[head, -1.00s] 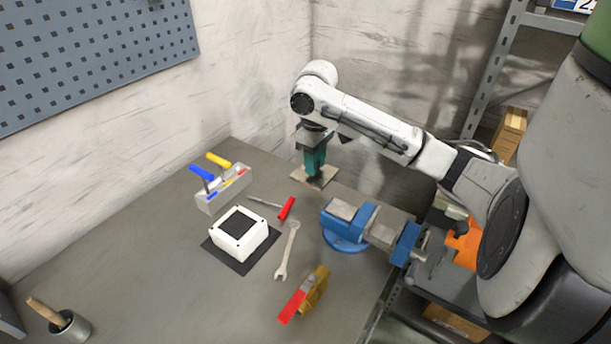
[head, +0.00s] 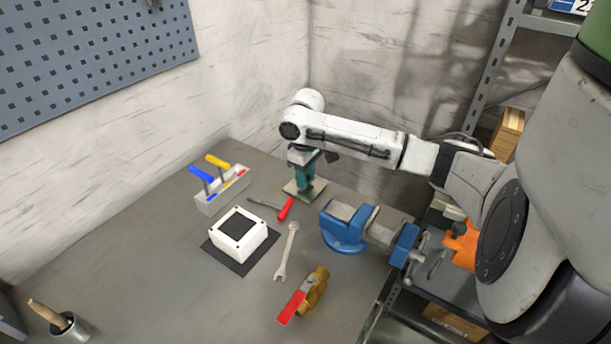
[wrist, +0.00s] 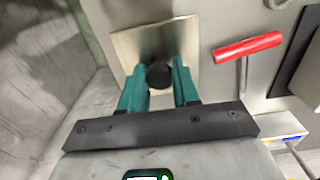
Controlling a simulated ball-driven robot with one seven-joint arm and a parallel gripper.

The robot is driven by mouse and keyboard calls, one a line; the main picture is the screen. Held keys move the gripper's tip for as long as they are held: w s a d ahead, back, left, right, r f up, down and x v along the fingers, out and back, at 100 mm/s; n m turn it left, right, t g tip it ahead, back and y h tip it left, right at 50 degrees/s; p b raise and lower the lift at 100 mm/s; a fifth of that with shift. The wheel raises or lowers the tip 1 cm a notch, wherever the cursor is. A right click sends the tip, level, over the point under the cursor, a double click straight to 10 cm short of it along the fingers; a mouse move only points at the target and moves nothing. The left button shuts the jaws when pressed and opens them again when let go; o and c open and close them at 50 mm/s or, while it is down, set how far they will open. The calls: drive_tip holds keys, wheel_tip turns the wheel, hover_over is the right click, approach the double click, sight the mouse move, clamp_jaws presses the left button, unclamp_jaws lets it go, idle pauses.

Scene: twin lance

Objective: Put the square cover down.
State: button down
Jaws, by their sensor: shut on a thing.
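The square cover (head: 297,190) is a thin beige plate at the back of the bench, under my gripper (head: 304,180). In the wrist view the plate of the cover (wrist: 147,42) shows beyond the fingers, with a round black knob (wrist: 160,76) near its edge closest to me. My gripper (wrist: 160,84) has teal fingers, shut on this knob from both sides. The cover looks roughly level and close to the bench top. I cannot tell whether it touches the bench.
A red-handled T-shaped tool (head: 284,209) lies just left of the cover. A blue vise (head: 345,226) stands to the right.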

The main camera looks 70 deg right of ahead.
drive_tip(key=shift+f, duration=0.1)
drive_tip(key=c, duration=0.8)
unclamp_jaws()
wheel_tip(320, 180, up, 12)
drive_tip(key=shift+r, duration=0.15)
